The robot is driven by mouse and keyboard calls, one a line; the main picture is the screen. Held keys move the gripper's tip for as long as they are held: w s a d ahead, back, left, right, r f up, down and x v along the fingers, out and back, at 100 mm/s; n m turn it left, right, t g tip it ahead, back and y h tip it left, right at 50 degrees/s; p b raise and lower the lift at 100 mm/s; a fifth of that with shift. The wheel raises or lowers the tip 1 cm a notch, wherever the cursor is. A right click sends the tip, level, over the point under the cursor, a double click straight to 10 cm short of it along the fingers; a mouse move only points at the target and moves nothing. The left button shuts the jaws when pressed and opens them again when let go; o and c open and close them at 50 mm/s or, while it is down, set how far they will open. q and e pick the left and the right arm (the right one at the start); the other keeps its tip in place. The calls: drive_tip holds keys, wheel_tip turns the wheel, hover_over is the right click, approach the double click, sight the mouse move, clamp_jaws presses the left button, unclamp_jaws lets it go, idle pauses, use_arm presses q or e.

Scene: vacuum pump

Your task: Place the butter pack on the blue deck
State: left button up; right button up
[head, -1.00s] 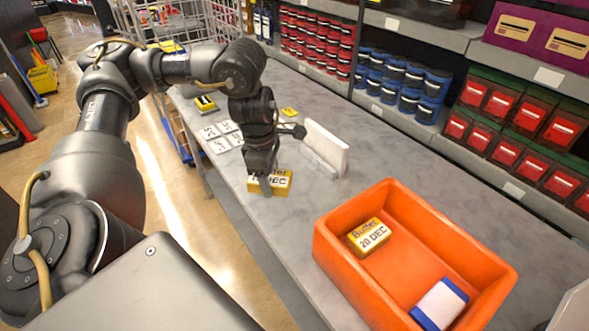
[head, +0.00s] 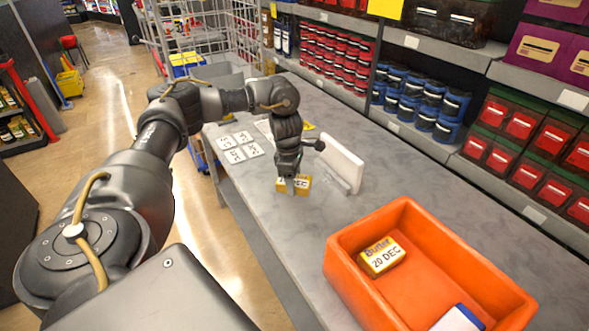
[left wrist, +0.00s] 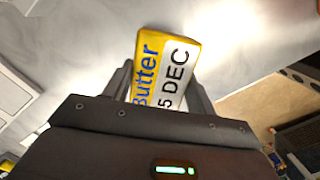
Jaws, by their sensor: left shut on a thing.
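A yellow butter pack (head: 304,185) with a white date label is between the fingers of my left gripper (head: 291,189), over the grey table left of the white upright panel. In the left wrist view the butter pack (left wrist: 166,68) reads "Butter" and "5 DEC", and both fingers close on its sides. A small gap under it cannot be told. Another butter pack (head: 382,256), marked 20 DEC, lies in the orange crate. Part of a blue structure (head: 199,157) shows low beyond the table's left edge; I cannot tell if it is the deck. My right gripper is out of view.
The orange crate (head: 345,272) stands at the front right and also holds a blue and white pack (head: 459,320). The white panel (head: 342,162) stands close to the gripper. White cards (head: 238,146) lie on the table's far left. Stocked shelves line the right.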

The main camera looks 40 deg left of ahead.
use_arm(q)
drive_tip(key=shift+w+f, duration=0.15)
drive_tip(key=shift+w, duration=0.05)
drive_tip(key=shift+w+a+f, duration=0.1)
drive_tip(key=shift+a+f, duration=0.1)
wheel_tip(320, 180, down, 3)
drive_tip(key=shift+p, duration=1)
drive_tip(key=shift+f, duration=0.15)
drive_tip(key=shift+f+b, duration=0.2)
drive_tip(key=shift+b, duration=0.1)
drive_tip(key=o, duration=1.1)
drive_tip(key=shift+o, duration=0.2)
drive_tip(key=shift+r, duration=0.1)
